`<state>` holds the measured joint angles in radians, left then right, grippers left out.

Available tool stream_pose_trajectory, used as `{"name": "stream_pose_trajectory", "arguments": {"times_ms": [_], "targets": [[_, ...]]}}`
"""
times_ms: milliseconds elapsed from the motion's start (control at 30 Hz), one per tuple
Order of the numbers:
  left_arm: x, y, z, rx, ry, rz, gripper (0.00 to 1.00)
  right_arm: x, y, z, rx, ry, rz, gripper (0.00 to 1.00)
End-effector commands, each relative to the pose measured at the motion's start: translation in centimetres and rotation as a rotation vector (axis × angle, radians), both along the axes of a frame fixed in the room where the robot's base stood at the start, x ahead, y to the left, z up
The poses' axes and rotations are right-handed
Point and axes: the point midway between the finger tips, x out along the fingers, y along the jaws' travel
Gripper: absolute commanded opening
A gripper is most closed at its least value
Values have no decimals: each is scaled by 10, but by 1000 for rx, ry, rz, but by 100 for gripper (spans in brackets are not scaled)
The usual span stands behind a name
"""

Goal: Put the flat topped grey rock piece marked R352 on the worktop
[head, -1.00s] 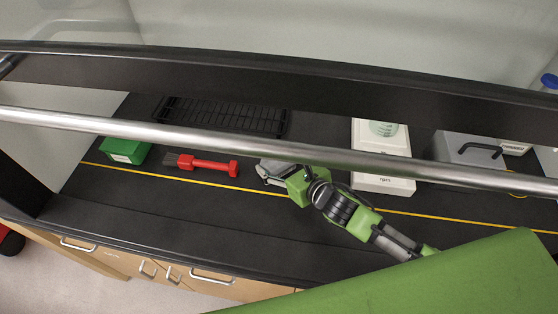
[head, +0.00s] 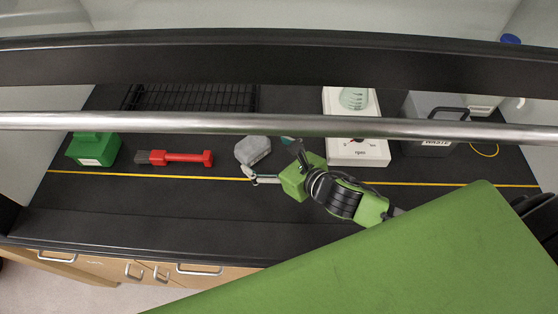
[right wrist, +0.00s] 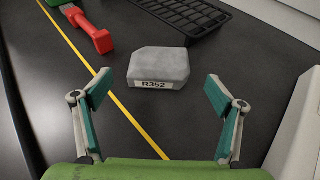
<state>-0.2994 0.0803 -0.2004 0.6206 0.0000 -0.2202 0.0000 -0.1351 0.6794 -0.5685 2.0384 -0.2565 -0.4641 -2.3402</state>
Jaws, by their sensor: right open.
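The grey rock piece (head: 253,149) with a flat top lies on the black worktop (head: 150,210), just behind the yellow line. In the right wrist view the rock piece (right wrist: 159,67) shows its R352 label on the near side. My right gripper (head: 272,160) is open, in front and to the right of the rock. In the right wrist view its two fingers (right wrist: 160,92) stand wide apart, with the rock ahead of them. The rock is apart from both fingers. My left gripper is not in view.
A red-handled brush (head: 180,158) and a green container (head: 93,148) are to the left. A black rack (head: 190,97) is behind. A white balance (head: 358,150) and grey waste box (head: 425,112) are to the right. A metal rail (head: 230,122) crosses above.

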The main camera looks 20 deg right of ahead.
Motion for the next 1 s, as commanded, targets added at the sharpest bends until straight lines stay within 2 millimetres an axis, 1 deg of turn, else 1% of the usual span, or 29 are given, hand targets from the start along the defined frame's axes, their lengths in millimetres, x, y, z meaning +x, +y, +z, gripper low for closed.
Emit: {"name": "stream_pose_trajectory", "arguments": {"times_ms": [33,100,200,300,500,1000], "targets": [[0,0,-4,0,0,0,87,-11,-5,1,-4,3,2,87],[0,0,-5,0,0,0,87,-21,-9,6,-3,2,2,87],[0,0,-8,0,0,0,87,-33,-14,12,-2,2,0,87],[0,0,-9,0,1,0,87,-41,-17,16,-2,1,-1,87],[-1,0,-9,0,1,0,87,-46,-19,20,0,1,-1,87],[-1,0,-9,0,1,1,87,-46,-19,20,1,0,-1,87]]}}
